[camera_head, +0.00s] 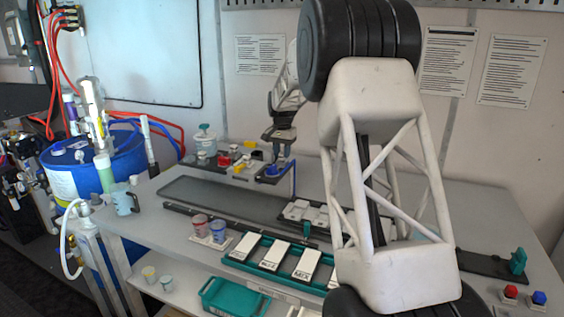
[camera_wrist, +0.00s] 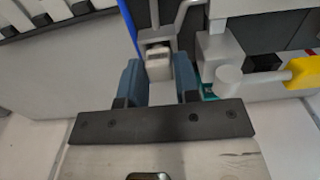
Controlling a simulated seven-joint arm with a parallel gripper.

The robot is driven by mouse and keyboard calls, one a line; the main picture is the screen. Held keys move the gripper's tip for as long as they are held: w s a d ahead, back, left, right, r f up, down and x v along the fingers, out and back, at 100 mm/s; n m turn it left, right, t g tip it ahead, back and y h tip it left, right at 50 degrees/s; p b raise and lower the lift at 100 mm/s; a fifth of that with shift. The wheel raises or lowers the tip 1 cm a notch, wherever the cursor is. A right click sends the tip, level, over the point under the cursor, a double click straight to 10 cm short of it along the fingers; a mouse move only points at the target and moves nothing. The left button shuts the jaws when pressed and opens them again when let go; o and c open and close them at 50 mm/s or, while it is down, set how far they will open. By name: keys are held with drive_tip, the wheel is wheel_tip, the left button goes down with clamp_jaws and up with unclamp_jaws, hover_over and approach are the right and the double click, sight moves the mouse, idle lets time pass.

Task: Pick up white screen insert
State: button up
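In the wrist view, my gripper (camera_wrist: 159,82) has two blue fingers set apart. A small pale piece (camera_wrist: 157,62), which may be the white screen insert, lies in line with the gap between them. It sits at a grey fixture, and its lower part is hidden. I cannot tell whether the fingers touch it. In the head view, my gripper (camera_head: 273,170) is small and low at the back of the table, by a dark stand with blue parts. The insert cannot be made out there.
A blue post (camera_wrist: 128,25) rises left of the fingers; a grey fixture and a yellow part (camera_wrist: 302,72) are close on the right. On the table (camera_head: 510,215) are a green tray with white labelled cards (camera_head: 304,264) and two cups (camera_head: 218,230). My arm hides the centre right.

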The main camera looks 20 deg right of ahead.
sight(282, 154)
drive_tip(key=c, duration=0.5)
drive_tip(key=shift+o, duration=0.2)
drive_tip(key=shift+r, duration=1.7)
drive_tip(key=shift+s+a+r, duration=0.1)
drive_tip(key=shift+s, duration=0.15)
drive_tip(key=s+a+r, duration=0.1)
drive_tip(key=s+a, duration=0.2)
drive_tip(key=s, duration=1.2)
drive_tip(key=shift+a+r, duration=0.2)
